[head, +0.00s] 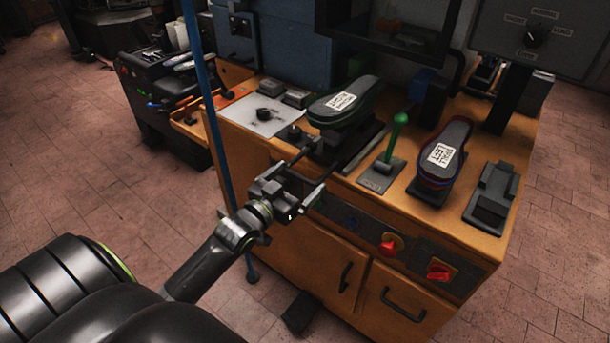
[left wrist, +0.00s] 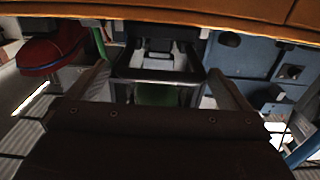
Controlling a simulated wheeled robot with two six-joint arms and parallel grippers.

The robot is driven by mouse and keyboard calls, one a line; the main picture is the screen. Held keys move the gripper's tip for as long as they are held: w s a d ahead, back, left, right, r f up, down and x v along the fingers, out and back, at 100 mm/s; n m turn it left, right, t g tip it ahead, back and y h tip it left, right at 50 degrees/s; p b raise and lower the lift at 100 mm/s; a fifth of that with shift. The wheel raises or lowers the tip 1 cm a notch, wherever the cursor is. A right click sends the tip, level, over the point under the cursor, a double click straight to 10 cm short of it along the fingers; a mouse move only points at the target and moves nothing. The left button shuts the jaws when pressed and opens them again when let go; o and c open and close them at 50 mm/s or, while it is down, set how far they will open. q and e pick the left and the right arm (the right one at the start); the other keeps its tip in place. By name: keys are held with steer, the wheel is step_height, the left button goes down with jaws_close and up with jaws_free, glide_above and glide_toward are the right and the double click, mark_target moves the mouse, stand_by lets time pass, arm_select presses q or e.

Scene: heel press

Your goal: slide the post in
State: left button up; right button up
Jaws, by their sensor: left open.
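A dark shoe last with a green rim and a white label (head: 345,101) sits on a black stand (head: 335,146) at the bench's front. I cannot single out the post; it may be part of this stand. My left gripper (head: 320,159) is open and empty in front of the stand, at about the bench edge. In the left wrist view its two fingers (left wrist: 165,87) are spread, with a black holder (left wrist: 158,57) and a green surface (left wrist: 157,95) seen between them. I cannot tell whether the fingers touch anything. My right gripper is not in view.
A green lever (head: 396,137) stands right of the stand. A white sheet with small parts (head: 257,118) lies left. Red knobs (head: 391,245) stick out from the front panel. A blue pole (head: 205,85) stands left.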

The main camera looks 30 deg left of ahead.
arm_select(q)
steer(key=shift+w+d, duration=0.1)
steer(key=shift+w, duration=1.6)
steer(key=shift+c, duration=0.4)
